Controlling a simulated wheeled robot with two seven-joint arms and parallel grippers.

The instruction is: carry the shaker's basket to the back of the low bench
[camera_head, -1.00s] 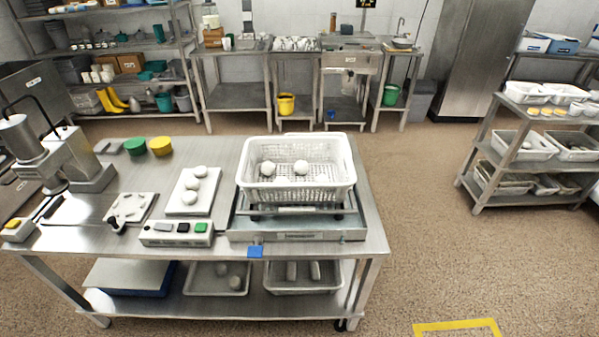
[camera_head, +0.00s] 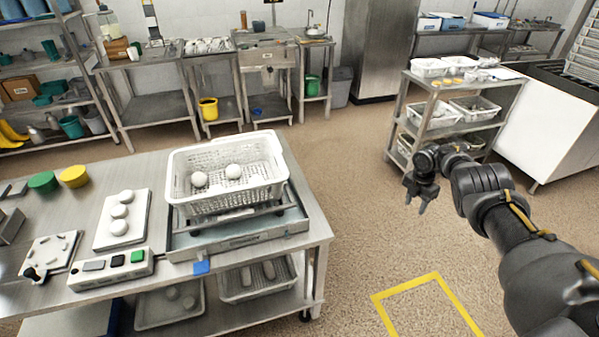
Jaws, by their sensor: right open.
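The shaker's basket (camera_head: 228,203) is white and perforated, with two pale round lumps inside. It sits upright on the grey metal shaker (camera_head: 240,237) at the right end of the steel workbench. My right gripper (camera_head: 416,208) is open and empty, over the floor to the right of the workbench and well apart from the basket. My left gripper is out of view. I cannot tell which piece is the low bench; a low steel bench (camera_head: 165,106) stands along the back wall.
A control box with buttons (camera_head: 110,268), a white board (camera_head: 122,240) with round lumps and green (camera_head: 43,182) and yellow (camera_head: 75,177) lids share the workbench. A three-tier rack (camera_head: 400,100) stands beyond my right arm. Yellow tape (camera_head: 405,291) marks open floor.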

